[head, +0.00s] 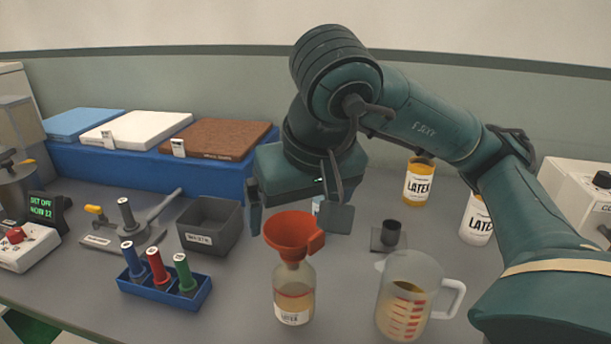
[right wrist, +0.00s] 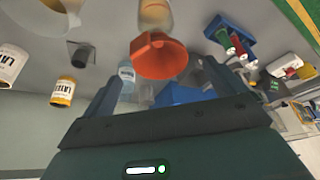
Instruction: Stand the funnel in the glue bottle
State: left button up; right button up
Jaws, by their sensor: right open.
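The orange-red funnel (head: 291,230) is over the glue bottle (head: 294,300), a clear bottle with a "LATEX" label. Its spout meets the bottle's neck and appears to be in the mouth; the funnel looks roughly upright. My right gripper (head: 298,222) is open just behind and above the funnel, one finger to each side, with no clear grip on it. In the right wrist view, the funnel (right wrist: 158,56) shows beyond and between the spread fingers, with part of the bottle (right wrist: 155,14) behind it. My left gripper is not in view.
A measuring jug (head: 405,300) stands right of the bottle. A small black cup (head: 390,234) and latex containers (head: 419,182) (head: 476,220) stand farther right. A blue rack (head: 165,288) with colored holders and a grey waste bin (head: 209,228) are left. A blue platform (head: 150,165) holds mattress samples behind.

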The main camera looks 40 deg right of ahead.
jog(key=p+v, duration=0.1)
jog(key=v, duration=0.4)
dwell(0.6)
